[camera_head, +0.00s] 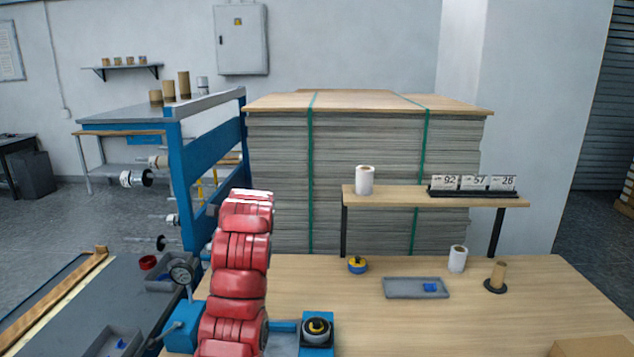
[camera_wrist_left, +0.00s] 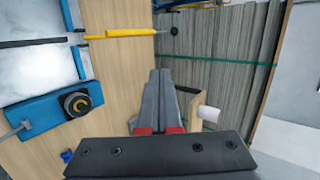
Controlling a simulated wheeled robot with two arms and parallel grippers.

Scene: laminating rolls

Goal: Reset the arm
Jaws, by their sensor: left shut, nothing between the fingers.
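My left gripper (camera_wrist_left: 160,74) shows in the left wrist view. Its two grey fingers lie together, shut and empty, above a dark plate. The fingers point toward the stack of grey sheets (camera_wrist_left: 215,45), and I see no contact with anything. In the head view I cannot make out the left gripper's fingertips. My right gripper is in neither view.
The wooden table (camera_head: 540,290) holds a grey tray (camera_head: 400,290), a white roll (camera_head: 457,258) and a brown core on a black base (camera_head: 498,276). A raised shelf (camera_head: 390,195) carries another white roll (camera_head: 365,180). A blue rack (camera_head: 205,165) stands left. The table's right side has free room.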

